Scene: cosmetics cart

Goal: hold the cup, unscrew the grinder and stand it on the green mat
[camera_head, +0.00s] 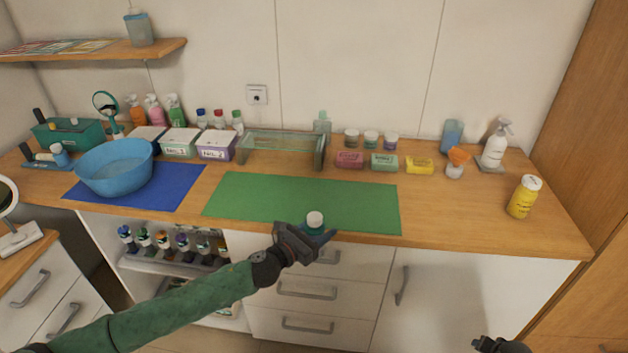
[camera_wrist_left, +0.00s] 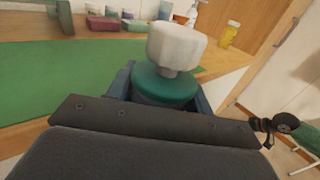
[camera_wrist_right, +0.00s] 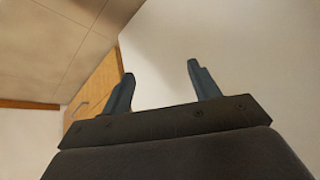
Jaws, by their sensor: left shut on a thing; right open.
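My left gripper (camera_head: 316,234) is shut on a teal cup (camera_wrist_left: 165,85). A white, rounded grinder (camera_wrist_left: 177,45) sits upright on top of the cup on a narrower neck; its top also shows in the head view (camera_head: 315,219). The cup's lower part is hidden by the gripper. The gripper holds it in front of the counter's front edge, beside the near edge of the green mat (camera_head: 300,200). The mat is bare. My right gripper (camera_wrist_right: 160,70) is open and empty, well off to the lower right of the head view (camera_head: 498,345).
A blue basin (camera_head: 115,168) stands on a blue mat (camera_head: 180,188) at the left. A glass tray (camera_head: 280,150), small boxes and jars line the back. A yellow bottle (camera_head: 524,197) stands at the right. The counter (camera_head: 450,215) right of the green mat is clear.

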